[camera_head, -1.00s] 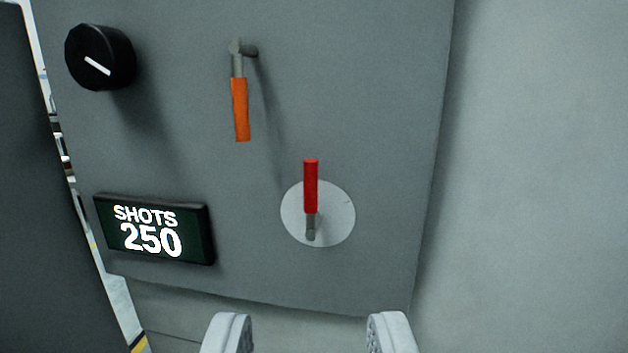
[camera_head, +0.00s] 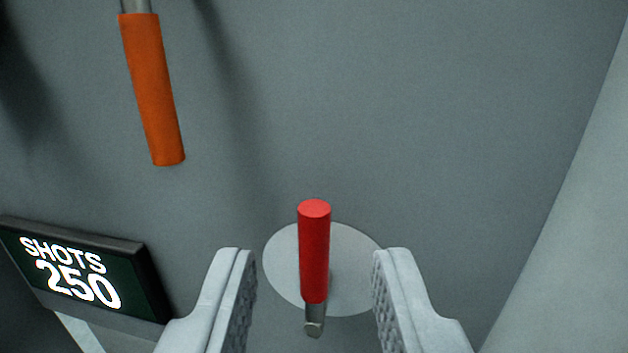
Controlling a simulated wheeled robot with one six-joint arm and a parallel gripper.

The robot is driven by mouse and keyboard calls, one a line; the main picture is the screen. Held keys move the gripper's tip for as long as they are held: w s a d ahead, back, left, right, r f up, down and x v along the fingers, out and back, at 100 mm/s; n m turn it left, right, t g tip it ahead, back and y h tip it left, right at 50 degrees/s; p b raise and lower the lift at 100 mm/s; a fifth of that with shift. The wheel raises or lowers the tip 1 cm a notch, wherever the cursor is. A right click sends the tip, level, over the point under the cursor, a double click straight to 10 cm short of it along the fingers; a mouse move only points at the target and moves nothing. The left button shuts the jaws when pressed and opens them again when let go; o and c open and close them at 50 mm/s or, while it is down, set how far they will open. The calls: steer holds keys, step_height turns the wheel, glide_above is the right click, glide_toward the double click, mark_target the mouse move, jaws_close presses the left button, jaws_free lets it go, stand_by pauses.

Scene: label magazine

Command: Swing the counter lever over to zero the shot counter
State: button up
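A lever with a red grip (camera_head: 314,252) stands upright in front of a round pale plate (camera_head: 350,265) on the grey panel. Its grey pivot end is at the bottom. A second lever with an orange grip (camera_head: 153,90) hangs down at the upper left. The shot counter display (camera_head: 75,270) at the lower left reads SHOTS 250. My gripper (camera_head: 314,262) is open, with one finger on each side of the red lever in the picture. Gaps show on both sides, and I see no contact. How far the fingertips are from the panel is hard to tell.
The grey panel (camera_head: 430,120) is flat and clear to the right of the levers. A paler wall (camera_head: 585,230) lies beyond its right edge. The orange lever is well above and left of my fingers.

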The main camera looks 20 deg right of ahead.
mark_target(315, 235)
steer(key=shift+x, duration=1.75)
jaws_close()
